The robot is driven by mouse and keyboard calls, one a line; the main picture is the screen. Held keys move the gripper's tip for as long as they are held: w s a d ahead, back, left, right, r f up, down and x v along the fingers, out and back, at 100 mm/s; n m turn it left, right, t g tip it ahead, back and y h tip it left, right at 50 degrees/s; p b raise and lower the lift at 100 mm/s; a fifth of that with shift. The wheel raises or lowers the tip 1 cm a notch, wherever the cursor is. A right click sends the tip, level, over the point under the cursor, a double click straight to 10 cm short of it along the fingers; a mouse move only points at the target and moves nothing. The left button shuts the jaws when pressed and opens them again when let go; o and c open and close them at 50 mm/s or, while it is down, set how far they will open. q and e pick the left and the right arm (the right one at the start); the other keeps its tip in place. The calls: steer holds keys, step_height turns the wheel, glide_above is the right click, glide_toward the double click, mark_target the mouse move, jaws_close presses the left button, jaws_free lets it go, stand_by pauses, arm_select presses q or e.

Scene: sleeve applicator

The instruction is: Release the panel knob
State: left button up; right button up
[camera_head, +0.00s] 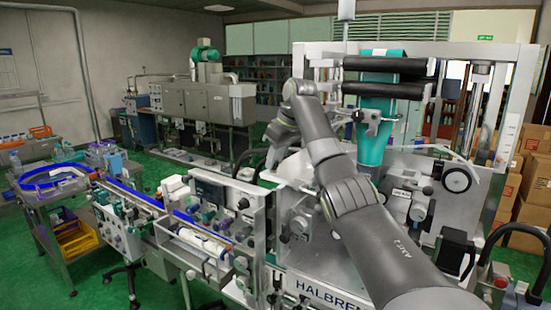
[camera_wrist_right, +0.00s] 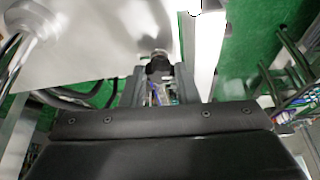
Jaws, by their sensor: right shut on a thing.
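My right gripper (camera_wrist_right: 158,72) is shut on a small dark knob (camera_wrist_right: 160,64) with a paler, metallic end, seen between its two fingers in the right wrist view. A flat light-grey metal panel (camera_wrist_right: 90,45) lies beside the knob there. In the head view my right arm reaches up from the lower right and bends down at the wrist beside the machine's control panel (camera_head: 215,190). The fingertips and the held knob are too small and partly hidden to make out there. My left gripper is not in view.
A conveyor with blue rails (camera_head: 133,194) runs in from the left to the machine. A cart with a blue-rimmed bowl (camera_head: 50,180) and yellow bin stands further left. Cardboard boxes (camera_head: 535,180) are stacked at the right. Green floor is open behind the conveyor.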

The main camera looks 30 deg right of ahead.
steer(key=shift+n+y, duration=0.3)
steer(key=shift+n, duration=0.3)
steer(key=o, duration=1)
